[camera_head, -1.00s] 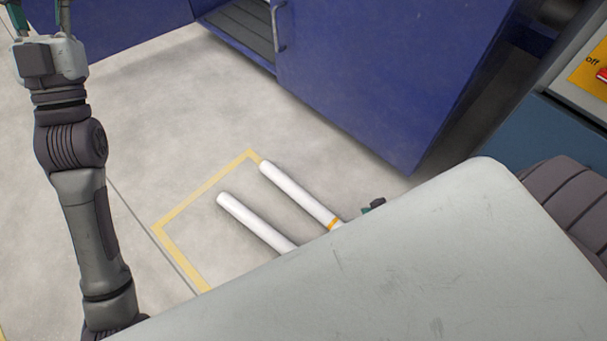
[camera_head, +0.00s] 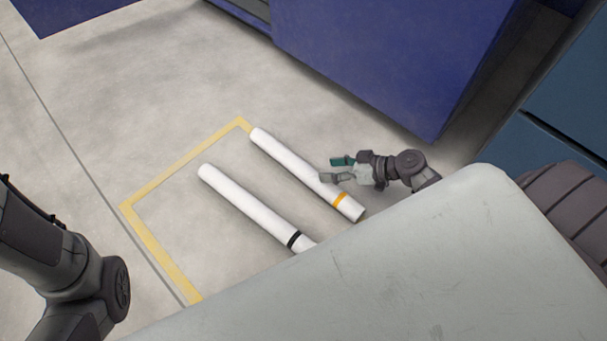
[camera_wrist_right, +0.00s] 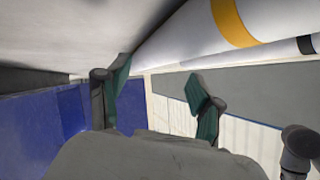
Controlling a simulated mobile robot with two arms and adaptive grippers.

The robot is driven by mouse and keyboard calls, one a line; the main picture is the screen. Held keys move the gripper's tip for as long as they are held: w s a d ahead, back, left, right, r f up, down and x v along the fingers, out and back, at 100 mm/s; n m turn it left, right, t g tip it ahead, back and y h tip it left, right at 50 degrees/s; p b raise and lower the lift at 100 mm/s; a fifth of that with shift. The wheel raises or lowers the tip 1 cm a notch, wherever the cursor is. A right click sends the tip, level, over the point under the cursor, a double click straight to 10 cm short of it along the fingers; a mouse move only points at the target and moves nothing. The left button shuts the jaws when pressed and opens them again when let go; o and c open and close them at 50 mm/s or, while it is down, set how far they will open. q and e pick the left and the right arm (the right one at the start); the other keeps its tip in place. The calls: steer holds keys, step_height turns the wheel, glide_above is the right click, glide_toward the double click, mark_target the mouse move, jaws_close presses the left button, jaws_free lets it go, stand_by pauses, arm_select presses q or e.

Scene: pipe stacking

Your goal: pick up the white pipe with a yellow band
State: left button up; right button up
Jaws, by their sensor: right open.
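The white pipe with a yellow band (camera_head: 300,170) lies on the floor inside a yellow floor marking, its band near its lower right end. In the right wrist view the pipe (camera_wrist_right: 190,38) and its band cross the top of the picture, beyond the fingers. My right gripper (camera_head: 334,169) is open and empty, just right of the pipe near the banded end. Its green-padded fingers (camera_wrist_right: 157,85) stand apart with nothing between them. My left arm enters at the left edge of the head view, but its gripper is out of view.
A white pipe with a black band (camera_head: 245,203) lies parallel, to the left, its near end by my grey body edge. A blue cabinet (camera_head: 400,60) stands behind the pipes. Floor left of the yellow marking (camera_head: 160,238) is clear.

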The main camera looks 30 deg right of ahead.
mark_target(314, 171)
steer(key=x, duration=0.2)
steer(key=shift+w+a+f+b, duration=0.2)
steer(key=shift+f+b, duration=0.1)
steer(key=shift+b, duration=0.1)
steer(key=b+x, duration=0.3)
steer(key=x, duration=0.1)
steer(key=shift+a+f, duration=0.1)
steer(key=shift+f, duration=0.05)
steer(key=shift+w+a+f+b, duration=0.1)
steer(key=shift+w+a+b, duration=0.2)
steer(key=c, duration=1.1)
steer(key=shift+o, duration=0.2)
